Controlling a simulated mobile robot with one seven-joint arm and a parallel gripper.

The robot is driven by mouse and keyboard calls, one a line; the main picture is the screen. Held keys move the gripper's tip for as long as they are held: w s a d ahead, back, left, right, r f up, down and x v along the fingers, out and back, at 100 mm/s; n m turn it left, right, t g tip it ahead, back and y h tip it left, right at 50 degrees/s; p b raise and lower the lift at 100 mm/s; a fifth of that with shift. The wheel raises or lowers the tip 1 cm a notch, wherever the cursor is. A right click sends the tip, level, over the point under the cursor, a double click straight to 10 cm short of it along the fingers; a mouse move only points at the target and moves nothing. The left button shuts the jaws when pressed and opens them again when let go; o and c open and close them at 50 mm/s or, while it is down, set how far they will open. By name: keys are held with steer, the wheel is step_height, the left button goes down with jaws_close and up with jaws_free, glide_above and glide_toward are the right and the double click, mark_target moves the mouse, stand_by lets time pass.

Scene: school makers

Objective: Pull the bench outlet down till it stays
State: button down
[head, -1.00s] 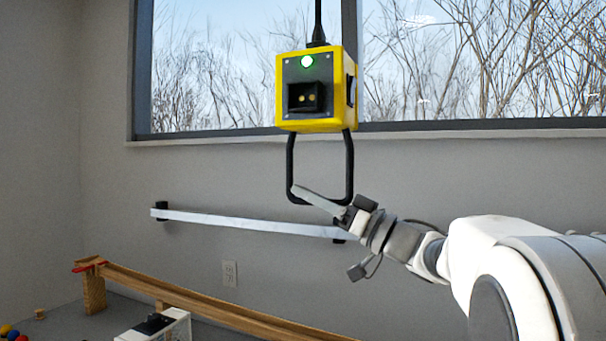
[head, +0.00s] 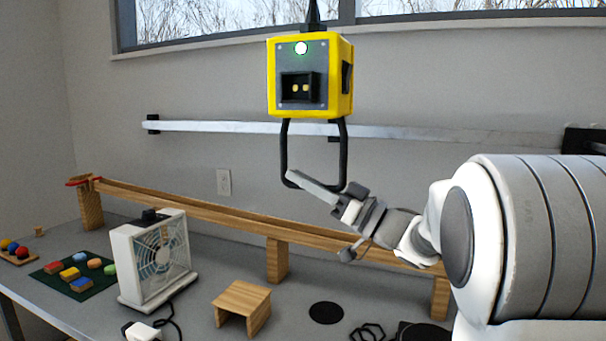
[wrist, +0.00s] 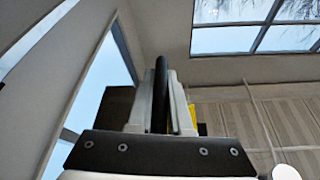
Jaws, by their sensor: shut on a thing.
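The bench outlet (head: 337,78) is a yellow box with a dark front plate, a socket and a lit round lamp. It hangs upright from a black cord (head: 313,14) above the bench. A black U-shaped handle (head: 284,150) hangs below it. My gripper (head: 312,186) is shut on the bottom bar of this handle, coming from the lower right. In the wrist view the dark handle bar (wrist: 160,85) runs between the two pale fingers of my gripper (wrist: 160,102). A sliver of the yellow box (wrist: 193,116) shows behind the right finger.
Below, the grey bench (head: 200,315) holds a white fan (head: 150,262), a long wooden ramp (head: 190,212), a small wooden stand (head: 242,303) and colored blocks on a green mat (head: 95,285). A metal rail (head: 230,127) runs along the wall behind the outlet.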

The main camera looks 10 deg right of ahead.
steer(key=shift+f, duration=0.2)
steer(key=c, duration=0.8)
jaws_free()
steer(key=shift+c, duration=0.2)
steer(key=v, duration=1.7)
steer(key=shift+s, duration=0.2)
steer(key=shift+d, duration=0.15)
